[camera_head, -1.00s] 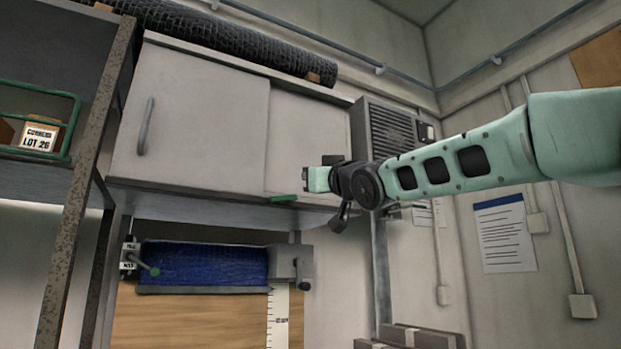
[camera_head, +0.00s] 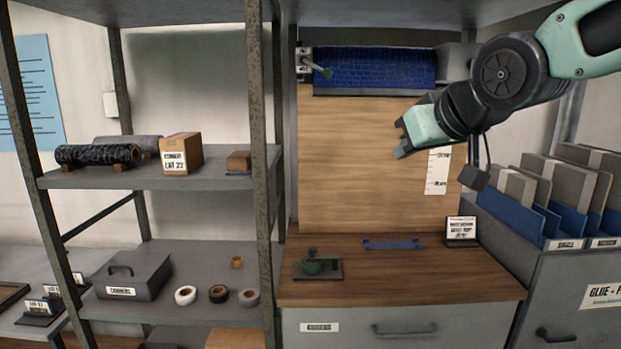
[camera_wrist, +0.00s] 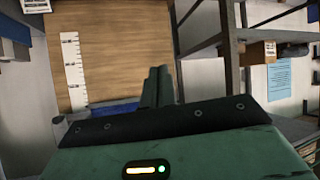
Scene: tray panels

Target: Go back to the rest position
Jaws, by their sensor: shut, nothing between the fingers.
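My gripper (camera_head: 402,139) is at the upper right of the head view, pale green at the end of a dark wrist. It is shut and empty, in the air in front of the wooden back panel (camera_head: 345,150) and above the wooden worktop (camera_head: 400,276). In the wrist view the two fingers of my gripper (camera_wrist: 157,85) lie side by side, with the wooden panel (camera_wrist: 115,40) beyond them. The fingers touch nothing that I can see.
A shelf unit (camera_head: 205,176) with rolls, boxes and tape stands at left. A blue roll (camera_head: 375,68) hangs above. A divided bin (camera_head: 560,222) stands at right. The worktop's middle is mostly clear.

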